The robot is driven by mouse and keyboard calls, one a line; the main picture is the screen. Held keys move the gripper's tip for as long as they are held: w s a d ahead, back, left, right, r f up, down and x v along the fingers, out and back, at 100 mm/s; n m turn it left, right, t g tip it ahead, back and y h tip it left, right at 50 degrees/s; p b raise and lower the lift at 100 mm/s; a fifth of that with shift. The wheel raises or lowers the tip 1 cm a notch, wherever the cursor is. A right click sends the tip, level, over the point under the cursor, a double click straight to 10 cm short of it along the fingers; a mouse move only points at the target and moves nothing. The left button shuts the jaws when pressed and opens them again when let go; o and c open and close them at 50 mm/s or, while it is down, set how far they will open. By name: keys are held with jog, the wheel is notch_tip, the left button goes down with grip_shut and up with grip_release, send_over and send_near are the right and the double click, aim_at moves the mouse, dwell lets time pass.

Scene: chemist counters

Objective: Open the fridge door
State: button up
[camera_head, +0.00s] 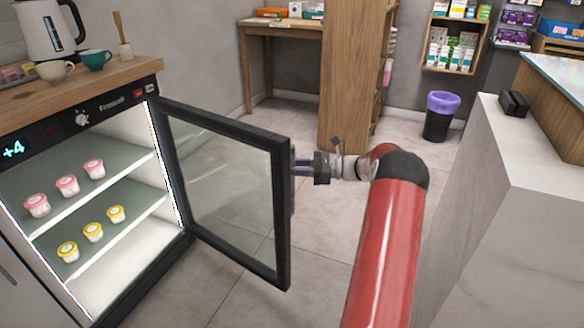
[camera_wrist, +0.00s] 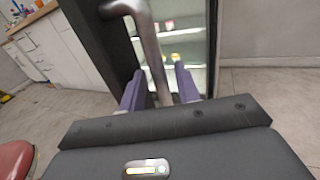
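The small black-framed fridge (camera_head: 131,271) stands at the left with its interior lit. Its glass door (camera_head: 225,190) is swung wide open toward the right of the picture. My gripper (camera_head: 300,163) is at the outer side of the door, near its free edge. In the wrist view the metal door handle (camera_wrist: 149,45) runs down between the two purple fingers of my gripper (camera_wrist: 159,76). The fingers are apart, with a gap showing on each side of the handle. In the head view the handle is mostly hidden behind the door frame.
Pink and yellow cups (camera_head: 67,186) stand on the fridge shelves. A kettle (camera_head: 47,28) and mugs are on the wooden counter (camera_head: 90,86) above. A pale counter (camera_head: 520,220) stands at the right, and a bin (camera_head: 439,120) behind. The tiled floor around the door is clear.

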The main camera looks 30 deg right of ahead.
jog(key=v, duration=0.7)
dwell(0.4)
